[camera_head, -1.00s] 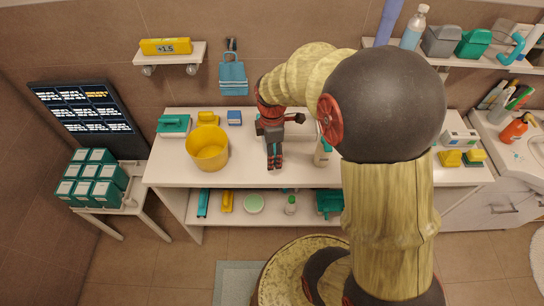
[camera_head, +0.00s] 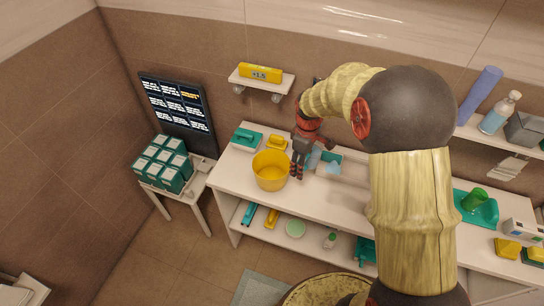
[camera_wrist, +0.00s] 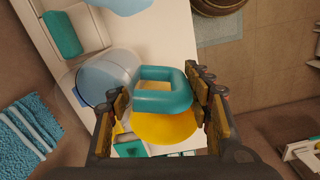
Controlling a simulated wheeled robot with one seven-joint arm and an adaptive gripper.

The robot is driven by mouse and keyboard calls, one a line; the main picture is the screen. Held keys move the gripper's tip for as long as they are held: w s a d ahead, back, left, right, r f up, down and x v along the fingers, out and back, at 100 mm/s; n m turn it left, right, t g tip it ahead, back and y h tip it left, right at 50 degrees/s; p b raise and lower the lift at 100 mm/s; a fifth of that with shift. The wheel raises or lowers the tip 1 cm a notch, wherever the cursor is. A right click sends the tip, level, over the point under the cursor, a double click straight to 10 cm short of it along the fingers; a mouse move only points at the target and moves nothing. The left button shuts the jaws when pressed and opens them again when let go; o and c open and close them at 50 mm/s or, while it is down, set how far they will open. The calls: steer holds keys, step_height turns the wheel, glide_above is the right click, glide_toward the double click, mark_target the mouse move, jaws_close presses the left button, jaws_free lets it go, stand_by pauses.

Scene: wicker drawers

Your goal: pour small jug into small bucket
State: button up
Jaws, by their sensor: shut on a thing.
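The small bucket (camera_head: 270,176) is yellow and stands upright on the white counter in the head view. My gripper (camera_head: 296,172) points down just right of its rim. In the wrist view my gripper (camera_wrist: 162,118) has its fingers on either side of the teal handle of the small jug (camera_wrist: 163,101), shut on it. A clear bluish body (camera_wrist: 106,78) shows beside the handle; I cannot tell if it belongs to the jug. The yellow bucket (camera_wrist: 165,129) shows behind the handle. In the head view the jug cannot be told apart from my gripper. Its contents are not visible.
A teal-handled item (camera_head: 246,138) and a yellow item (camera_head: 278,142) sit behind the bucket. A wall shelf (camera_head: 262,84) is above them. A side table at left holds several teal boxes (camera_head: 165,162). The counter (camera_head: 345,198) is fairly clear to the bucket's right.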

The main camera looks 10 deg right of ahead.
steer(key=w+a+f+m+p, duration=0.1)
steer(key=w+a+m+p, duration=0.4)
steer(key=a+p, duration=0.3)
steer(key=w+a+m+p, duration=0.5)
steer(key=w+a+p, duration=0.2)
steer(key=a, duration=0.9)
steer(key=shift+w+a+f+p, duration=0.35)
steer(key=shift+p, duration=0.6)
step_height(320, 180, down, 2)
steer(key=t+y+b, duration=0.1)
steer(key=y+b, duration=0.4)
steer(key=b, duration=0.9)
steer(key=shift+b, duration=0.3)
steer(key=shift+d+r+t+y+b, duration=0.1)
steer(key=shift+r+t+y+b, duration=0.4)
steer(key=shift+r+y+b, duration=1.35)
steer(key=f+b, duration=0.1)
steer(key=h+b, duration=0.1)
steer(key=b, duration=0.1)
steer(key=shift+d+f, duration=0.2)
steer(key=shift+f, duration=0.2)
